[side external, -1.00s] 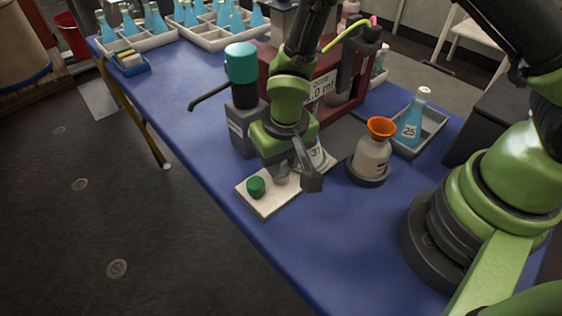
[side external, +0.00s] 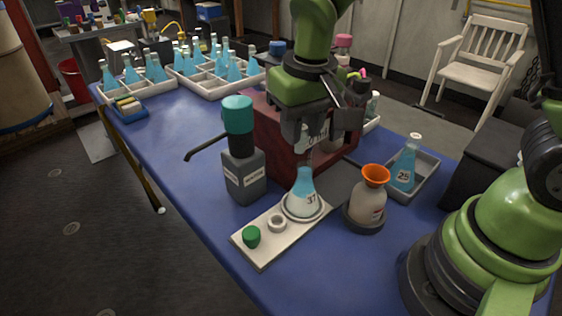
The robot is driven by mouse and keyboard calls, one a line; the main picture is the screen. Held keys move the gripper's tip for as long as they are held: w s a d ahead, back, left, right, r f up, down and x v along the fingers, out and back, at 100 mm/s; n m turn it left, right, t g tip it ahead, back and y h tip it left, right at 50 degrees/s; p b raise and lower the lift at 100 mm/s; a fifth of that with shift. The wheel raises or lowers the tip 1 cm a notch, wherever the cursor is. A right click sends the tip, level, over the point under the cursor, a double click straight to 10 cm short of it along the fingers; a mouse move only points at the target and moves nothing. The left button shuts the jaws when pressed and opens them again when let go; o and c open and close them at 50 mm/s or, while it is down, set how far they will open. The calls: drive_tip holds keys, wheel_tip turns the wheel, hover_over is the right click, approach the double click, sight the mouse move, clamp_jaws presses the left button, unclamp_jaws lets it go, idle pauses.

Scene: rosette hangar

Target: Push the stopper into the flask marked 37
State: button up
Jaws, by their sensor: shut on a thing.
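The flask marked 37 (side external: 305,199) stands upright at the back end of a white tray (side external: 263,252). It has a narrow clear neck and blue liquid. My gripper (side external: 303,137) is directly above the flask's neck, pointing down. It is shut on the stopper, a small pale piece that I can barely make out between the fingers. Whether the stopper touches the mouth of the flask is too small to tell. A small white ring holder (side external: 277,223) on the tray looks empty.
A green cap (side external: 251,237) sits at the tray's front. A grey bottle with a teal top (side external: 243,175) stands left of the flask, an orange-funnelled bottle (side external: 367,200) right. Flask 25 (side external: 404,168) is in a grey tray. A dark red rack (side external: 272,135) stands behind.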

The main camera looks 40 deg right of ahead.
sight(308, 137)
drive_tip(key=shift+s+d+r, duration=0.1)
drive_tip(key=shift+d+r, duration=0.3)
drive_tip(key=shift+d, duration=0.2)
drive_tip(key=shift+d+f, duration=0.1)
drive_tip(key=shift+f, duration=1.65)
drive_tip(key=shift+f, duration=0.4)
drive_tip(key=shift+f, duration=0.65)
drive_tip(key=shift+f, duration=0.15)
drive_tip(key=shift+f, duration=0.3)
drive_tip(key=o, duration=1.4)
